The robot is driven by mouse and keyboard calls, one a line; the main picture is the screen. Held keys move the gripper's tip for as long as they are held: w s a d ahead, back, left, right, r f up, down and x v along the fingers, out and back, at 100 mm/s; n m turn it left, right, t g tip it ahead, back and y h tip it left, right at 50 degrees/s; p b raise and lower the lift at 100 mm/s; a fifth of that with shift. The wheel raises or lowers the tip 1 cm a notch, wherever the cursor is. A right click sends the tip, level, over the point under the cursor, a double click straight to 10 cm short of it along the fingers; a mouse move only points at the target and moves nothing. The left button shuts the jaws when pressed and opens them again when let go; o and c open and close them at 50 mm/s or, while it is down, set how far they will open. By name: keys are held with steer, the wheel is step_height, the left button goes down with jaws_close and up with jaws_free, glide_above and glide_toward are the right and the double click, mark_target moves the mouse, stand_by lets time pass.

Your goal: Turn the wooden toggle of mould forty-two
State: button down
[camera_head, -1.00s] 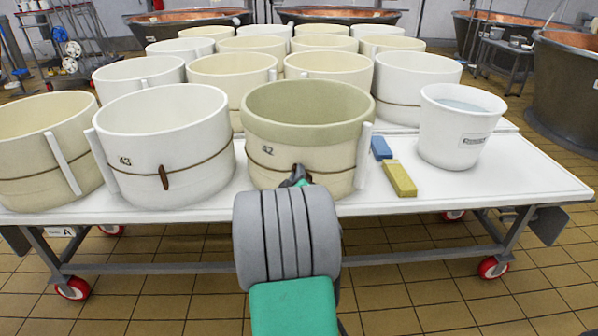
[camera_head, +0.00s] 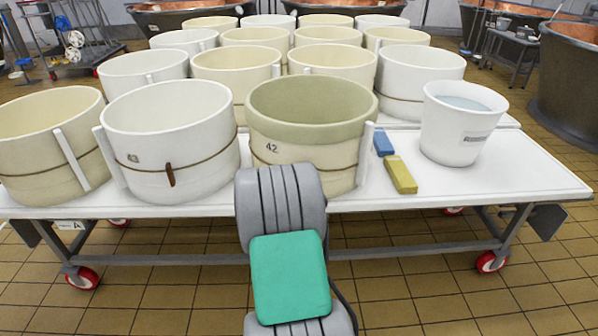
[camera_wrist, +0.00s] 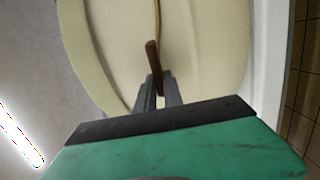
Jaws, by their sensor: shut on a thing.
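Mould forty-two (camera_head: 290,155) is a cream, open-topped round mould with a greenish upper band. It stands near the front edge of the white table, with "42" on its side. In the wrist view its cream wall (camera_wrist: 205,50) fills the middle. The brown wooden toggle (camera_wrist: 152,54) hangs on a cord there, slightly tilted. My gripper (camera_wrist: 158,92) is shut on the lower part of the toggle, close to the wall. In the head view my arm hides the toggle and the gripper's fingers.
White mould 43 (camera_head: 165,130) stands just left, with its own toggle (camera_head: 171,176). More moulds stand behind. The table's (camera_head: 490,185) right front is clear.

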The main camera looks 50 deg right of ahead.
stand_by(0.4)
steer(key=c, duration=1.5)
jaws_free()
steer(key=shift+o, duration=0.2)
steer(key=v, duration=0.8)
steer(key=shift+b, duration=0.4)
steer(key=shift+f, duration=0.1)
